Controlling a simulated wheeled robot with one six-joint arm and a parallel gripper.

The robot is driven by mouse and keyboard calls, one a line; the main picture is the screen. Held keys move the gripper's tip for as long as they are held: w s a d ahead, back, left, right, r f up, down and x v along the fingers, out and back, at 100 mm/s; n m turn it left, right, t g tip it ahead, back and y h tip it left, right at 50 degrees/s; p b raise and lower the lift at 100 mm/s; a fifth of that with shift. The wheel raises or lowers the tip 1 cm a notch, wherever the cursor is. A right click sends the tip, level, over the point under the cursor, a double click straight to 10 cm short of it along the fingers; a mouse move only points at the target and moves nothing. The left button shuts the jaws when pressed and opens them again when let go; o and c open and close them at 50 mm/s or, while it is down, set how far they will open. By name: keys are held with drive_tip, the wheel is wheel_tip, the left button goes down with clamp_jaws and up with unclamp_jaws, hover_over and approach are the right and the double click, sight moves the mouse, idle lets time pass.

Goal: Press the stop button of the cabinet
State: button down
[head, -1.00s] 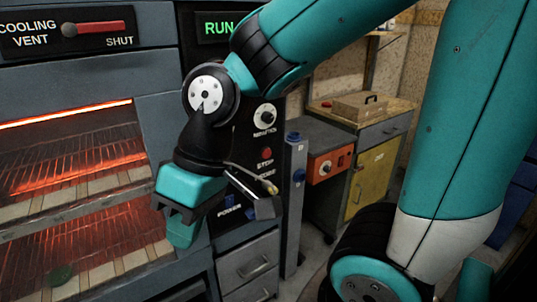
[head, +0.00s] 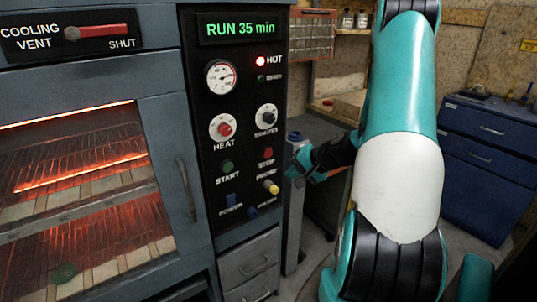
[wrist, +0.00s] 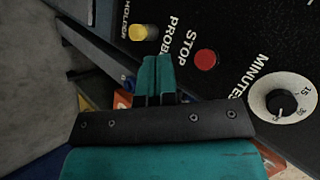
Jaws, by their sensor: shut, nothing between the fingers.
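The cabinet's black control panel (head: 207,140) faces me in the head view, its display reading RUN 35 min. The red stop button (head: 268,153) sits above the word STOP, with the yellow probe knob (head: 271,187) below it. In the wrist view, the fingertips of my gripper (wrist: 155,62) are together and empty. The stop button (wrist: 206,59) lies to their right there, apart from them; the probe knob (wrist: 143,32) is just above the fingers.
The green start button (head: 227,167), heat knob (head: 224,127) and minutes knob (head: 266,117) share the panel. The door handle (head: 186,190) stands out at left, beside the glowing oven window. A blue drawer unit (head: 487,160) stands at far right.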

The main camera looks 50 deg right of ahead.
sight(268, 153)
drive_tip(key=shift+w, duration=0.1)
drive_tip(key=w+d+p, duration=0.1)
drive_tip(key=w+d, duration=0.1)
drive_tip(key=w, duration=0.6)
drive_tip(key=shift+w, duration=0.25)
drive_tip(key=shift+w, duration=0.15)
idle(2.0)
drive_tip(key=shift+w+d, duration=0.1)
drive_tip(key=shift+w, duration=0.15)
drive_tip(key=shift+w, duration=0.35)
idle(0.5)
idle(0.3)
drive_tip(key=shift+s, duration=0.75)
drive_tip(key=shift+s, duration=0.1)
